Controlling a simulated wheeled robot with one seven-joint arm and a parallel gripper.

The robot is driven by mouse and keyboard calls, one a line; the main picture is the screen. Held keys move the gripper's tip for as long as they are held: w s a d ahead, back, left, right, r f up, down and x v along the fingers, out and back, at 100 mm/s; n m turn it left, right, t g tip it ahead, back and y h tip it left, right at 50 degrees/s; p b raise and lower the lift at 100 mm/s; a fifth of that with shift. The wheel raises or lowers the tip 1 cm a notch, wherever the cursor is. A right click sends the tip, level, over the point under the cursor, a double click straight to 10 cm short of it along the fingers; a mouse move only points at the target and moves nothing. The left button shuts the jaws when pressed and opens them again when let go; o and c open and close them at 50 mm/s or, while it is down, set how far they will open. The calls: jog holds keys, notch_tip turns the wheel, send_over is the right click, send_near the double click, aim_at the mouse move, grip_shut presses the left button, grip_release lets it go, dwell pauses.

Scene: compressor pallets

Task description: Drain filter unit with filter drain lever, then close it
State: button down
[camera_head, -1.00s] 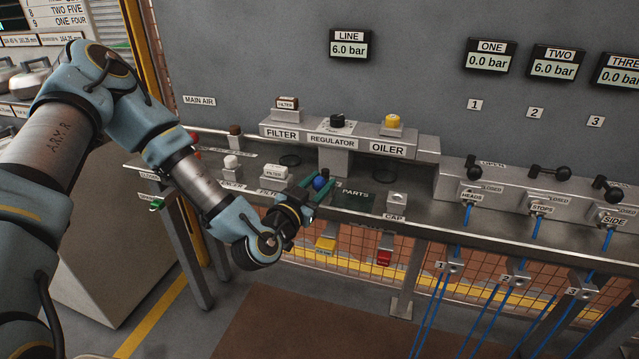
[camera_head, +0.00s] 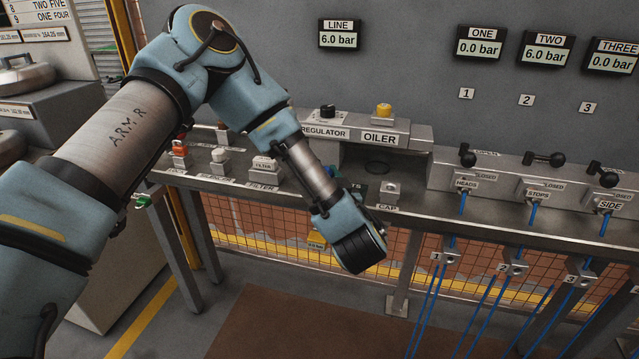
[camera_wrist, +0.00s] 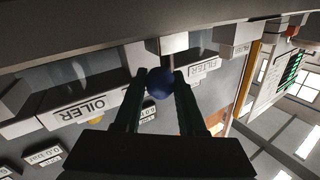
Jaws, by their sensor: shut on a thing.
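My gripper (camera_wrist: 161,76) is shut on a small dark blue ball (camera_wrist: 160,84), which sits between its two fingertips in the wrist view. I cannot tell whether the ball is a lever knob or a loose thing. In the head view my forearm hides the fingers and the ball. My arm also covers the filter unit behind the bench. A white block labelled FILTER (camera_head: 264,164) shows on the front shelf, left of my wrist. The OILER block (camera_head: 380,138) and its label in the wrist view (camera_wrist: 88,103) are close to my gripper.
The LINE display (camera_head: 338,34) reads 6.0 bar. Several black-knobbed valves (camera_head: 468,157) stand on the right, with blue hoses (camera_head: 420,300) below. A CAP block (camera_head: 392,190) sits right of my wrist on the shelf.

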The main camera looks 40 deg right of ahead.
jog(key=n+y, duration=0.1)
jog(key=d+n+t+y+b, duration=0.1)
jog(key=y, duration=0.1)
jog(key=n+y, duration=0.1)
jog(key=shift+s+d+t+y, duration=0.15)
jog(key=shift+d+t+y, duration=0.15)
jog(key=shift+t+y, duration=0.1)
jog(key=shift+d+n+y+b, duration=0.25)
jog(key=shift+n+y, duration=0.3)
jog(key=shift+y, duration=0.2)
jog(key=shift+d+n+y+b, duration=0.1)
jog(key=shift+n+y+b, duration=0.15)
jog(key=shift+n+y, duration=0.4)
jog(key=shift+y, duration=0.3)
jog(key=shift+w, duration=0.2)
jog(key=c, duration=0.5)
grip_release()
jog(key=s+b, duration=0.2)
jog(key=s, duration=0.9)
jog(key=shift+a, duration=0.15)
